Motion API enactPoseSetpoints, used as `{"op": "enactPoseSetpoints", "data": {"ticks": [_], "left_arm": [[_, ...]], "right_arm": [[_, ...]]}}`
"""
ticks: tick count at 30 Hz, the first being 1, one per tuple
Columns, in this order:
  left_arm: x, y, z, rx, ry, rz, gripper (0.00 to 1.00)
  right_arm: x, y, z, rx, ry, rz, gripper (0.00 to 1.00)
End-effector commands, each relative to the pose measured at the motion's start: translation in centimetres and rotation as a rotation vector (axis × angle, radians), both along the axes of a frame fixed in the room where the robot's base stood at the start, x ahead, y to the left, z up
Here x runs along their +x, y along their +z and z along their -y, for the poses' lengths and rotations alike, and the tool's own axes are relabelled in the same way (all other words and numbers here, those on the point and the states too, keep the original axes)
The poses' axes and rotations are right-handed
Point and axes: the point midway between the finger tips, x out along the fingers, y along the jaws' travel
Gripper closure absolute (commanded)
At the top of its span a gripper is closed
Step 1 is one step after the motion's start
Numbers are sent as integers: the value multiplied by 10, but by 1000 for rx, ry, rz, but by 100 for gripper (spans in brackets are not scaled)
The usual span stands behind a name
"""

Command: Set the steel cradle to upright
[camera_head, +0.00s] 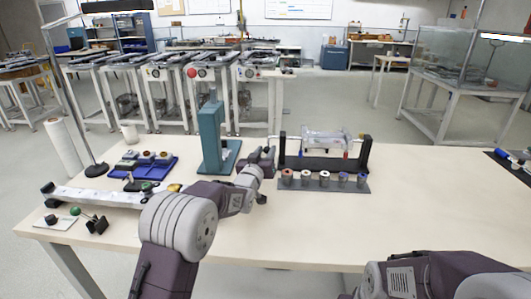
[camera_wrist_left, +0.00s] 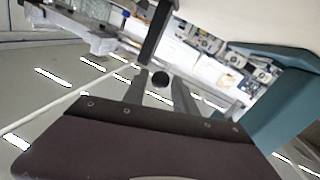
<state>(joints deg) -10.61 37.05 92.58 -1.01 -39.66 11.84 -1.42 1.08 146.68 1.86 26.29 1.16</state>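The cradle (camera_head: 325,141) is a pale, see-through and metallic holder hung between two black posts on a dark stand (camera_head: 312,163), right of centre on the table. Small blue and red parts show at its right end; I cannot tell its exact tilt. A thin rod leaves its left post toward my left gripper (camera_head: 262,157), which is just left of the stand. My right gripper is out of view.
A teal press-like stand (camera_head: 211,140) rises close left of my left gripper. A rack of several small cylinders (camera_head: 323,181) lies in front of the cradle stand. A blue tray (camera_head: 158,168) sits further left.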

Motion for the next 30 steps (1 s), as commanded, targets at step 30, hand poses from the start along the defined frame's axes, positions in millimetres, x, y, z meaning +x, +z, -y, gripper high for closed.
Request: {"op": "enactPoseSetpoints", "data": {"ticks": [30], "left_arm": [[0,-1,0,0,0,-1,100]], "right_arm": [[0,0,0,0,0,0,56]]}}
